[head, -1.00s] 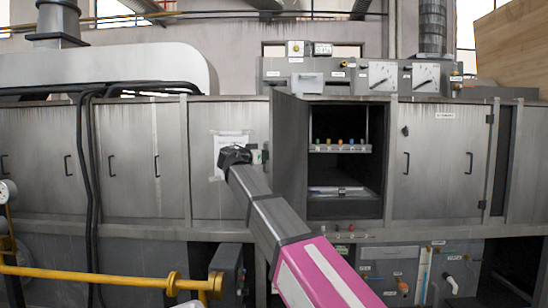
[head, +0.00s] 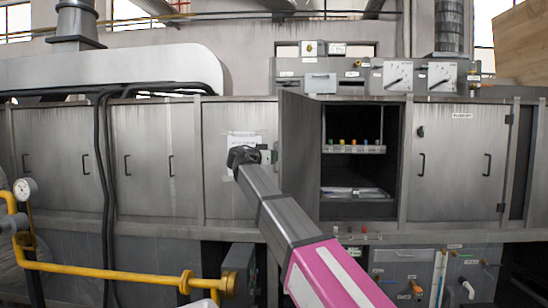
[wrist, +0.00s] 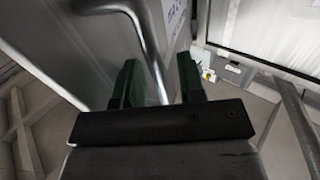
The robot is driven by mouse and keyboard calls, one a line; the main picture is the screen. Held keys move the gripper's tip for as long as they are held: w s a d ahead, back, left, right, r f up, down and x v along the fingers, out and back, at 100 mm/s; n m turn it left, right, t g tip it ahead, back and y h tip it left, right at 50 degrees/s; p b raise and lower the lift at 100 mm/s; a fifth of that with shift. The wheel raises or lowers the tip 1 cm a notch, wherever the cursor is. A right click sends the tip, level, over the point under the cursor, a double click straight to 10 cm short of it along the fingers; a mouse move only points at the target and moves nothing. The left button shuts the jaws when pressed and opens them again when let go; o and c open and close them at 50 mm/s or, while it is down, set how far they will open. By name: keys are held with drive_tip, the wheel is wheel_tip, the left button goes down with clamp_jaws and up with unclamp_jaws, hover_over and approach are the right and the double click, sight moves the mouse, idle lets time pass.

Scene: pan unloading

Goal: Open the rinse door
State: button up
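A grey metal door (head: 300,150) stands swung out towards me at the left side of a dark open compartment (head: 362,175). I cannot read a name on it, so I cannot confirm that it is the rinse door. My gripper (head: 267,156) is at the left, outer face of this door. In the wrist view, a shiny bar handle (wrist: 143,38) runs down between the two dark green fingers of my gripper (wrist: 158,68). The fingers are apart, with gaps on both sides of the bar.
Coloured knobs (head: 353,149) line a shelf inside the compartment. Shut panels (head: 150,160) and black hoses are at left. A yellow pipe (head: 100,270) runs low in front at left.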

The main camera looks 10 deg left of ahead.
drive_tip(key=v, duration=1)
drive_tip(key=shift+s+a, duration=0.2)
drive_tip(key=shift+s, duration=0.15)
